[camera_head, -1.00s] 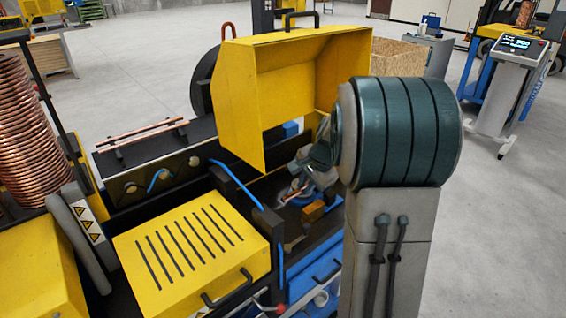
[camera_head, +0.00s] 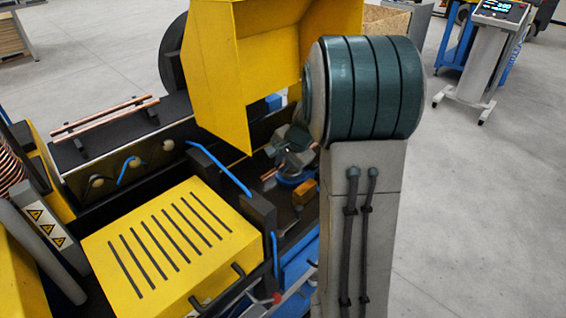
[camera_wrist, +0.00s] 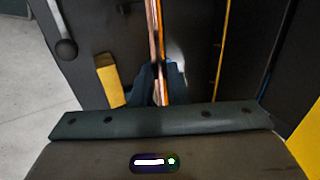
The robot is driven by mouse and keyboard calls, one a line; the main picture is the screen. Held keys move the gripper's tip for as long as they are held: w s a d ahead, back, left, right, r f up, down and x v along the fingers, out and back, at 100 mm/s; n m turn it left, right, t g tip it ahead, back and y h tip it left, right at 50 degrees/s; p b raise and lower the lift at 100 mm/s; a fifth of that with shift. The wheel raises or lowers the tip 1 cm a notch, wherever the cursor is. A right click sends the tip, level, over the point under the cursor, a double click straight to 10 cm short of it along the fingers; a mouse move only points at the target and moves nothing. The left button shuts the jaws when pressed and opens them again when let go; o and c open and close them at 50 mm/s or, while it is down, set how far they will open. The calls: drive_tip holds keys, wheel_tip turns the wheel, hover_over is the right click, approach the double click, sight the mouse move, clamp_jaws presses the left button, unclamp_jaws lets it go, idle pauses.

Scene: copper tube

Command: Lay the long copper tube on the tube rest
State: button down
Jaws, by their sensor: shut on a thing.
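My gripper (camera_head: 290,160) is low inside the machine, under the raised yellow hood, partly hidden by my own arm. In the wrist view its dark fingers (camera_wrist: 158,88) are shut on a copper tube (camera_wrist: 153,25), which runs away from me between them. A short copper-coloured piece of it shows beside the gripper in the head view (camera_head: 268,175); the rest is hidden. Copper tubes (camera_head: 105,117) lie side by side on dark supports (camera_head: 150,110) on top of the machine at left, which look like the tube rest.
The raised yellow hood (camera_head: 210,85) stands between my gripper and those supports. A slotted yellow cover (camera_head: 170,250) is in front. A small yellow block (camera_head: 303,192) sits close to the gripper and shows in the wrist view (camera_wrist: 110,80). A copper coil (camera_head: 10,170) is at far left.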

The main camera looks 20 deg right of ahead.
wheel_tip(320, 180, down, 9)
drive_tip(key=b, duration=0.8)
drive_tip(key=shift+f, duration=0.1)
drive_tip(key=shift+w+a+f, duration=0.15)
drive_tip(key=shift+w+a, duration=0.05)
drive_tip(key=shift+w, duration=0.3)
drive_tip(key=c, duration=1.3)
unclamp_jaws()
drive_tip(key=shift+c, duration=0.2)
drive_tip(key=v, duration=1.3)
drive_tip(key=shift+s+r, duration=0.2)
drive_tip(key=shift+r, duration=0.15)
